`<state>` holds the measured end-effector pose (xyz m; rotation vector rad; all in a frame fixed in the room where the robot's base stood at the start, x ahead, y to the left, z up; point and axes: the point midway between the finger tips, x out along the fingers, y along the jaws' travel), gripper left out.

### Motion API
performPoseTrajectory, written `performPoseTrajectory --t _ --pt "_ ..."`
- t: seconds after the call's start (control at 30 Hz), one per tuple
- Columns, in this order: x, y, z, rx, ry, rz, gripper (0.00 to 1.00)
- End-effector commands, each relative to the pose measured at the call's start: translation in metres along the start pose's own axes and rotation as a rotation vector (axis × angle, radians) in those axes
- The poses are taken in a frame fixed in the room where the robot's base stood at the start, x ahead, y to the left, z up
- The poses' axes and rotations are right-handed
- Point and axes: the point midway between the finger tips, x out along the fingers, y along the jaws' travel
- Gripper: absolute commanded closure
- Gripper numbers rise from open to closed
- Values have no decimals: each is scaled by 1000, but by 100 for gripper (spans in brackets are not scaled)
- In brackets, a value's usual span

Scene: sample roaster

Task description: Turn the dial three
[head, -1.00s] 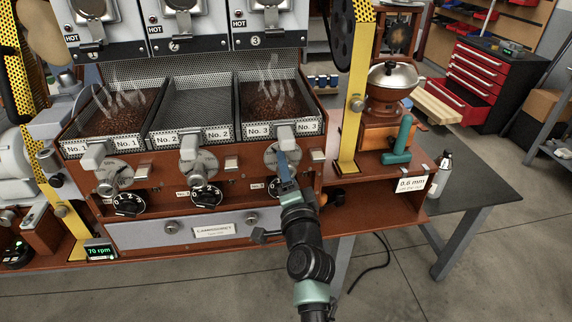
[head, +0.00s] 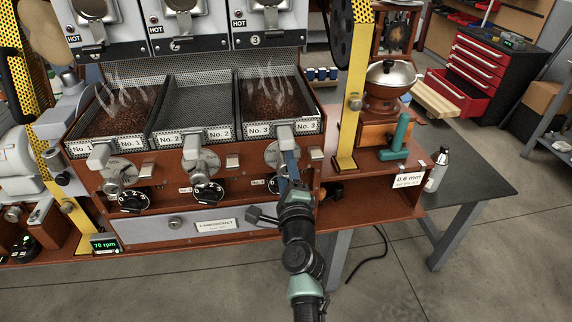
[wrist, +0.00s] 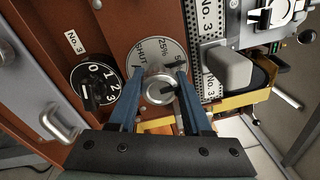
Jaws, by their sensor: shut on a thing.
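In the wrist view, a black dial (wrist: 98,88) marked 0, 1, 2, 3 sits beside a "No. 3" label. In the head view, my arm partly hides this dial (head: 273,186). Next to it is a round silver knob (wrist: 159,90) on a grey scale plate (wrist: 150,52) reading "SHUT" and "25%". The knob has a dark mark on its face. My gripper (wrist: 158,86) has its two blue fingers on either side of this silver knob and is shut on it. The black dial is apart from the fingers, left of them in the wrist view. My gripper (head: 286,166) also shows in the head view.
Black dials one (head: 133,199) and two (head: 207,193) are in the same row. Steaming beans lie in tray No. 3 (head: 312,129), above my gripper. A yellow post (head: 347,140) and a grinder with a green handle (head: 398,140) stand to the right.

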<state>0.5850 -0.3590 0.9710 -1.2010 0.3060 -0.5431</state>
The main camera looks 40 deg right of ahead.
Motion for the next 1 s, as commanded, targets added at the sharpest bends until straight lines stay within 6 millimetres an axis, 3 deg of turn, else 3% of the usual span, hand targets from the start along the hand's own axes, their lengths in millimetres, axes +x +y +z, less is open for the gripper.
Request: performPoseTrajectory --t 0.5,0.53,0.67,1.0 --pt "-1 4 -2 18 3 8 100" --pt "-1 4 -2 18 3 8 48" --pt "-1 3 -1 18 2 6 24" --pt "-1 1 0 18 1 3 23"
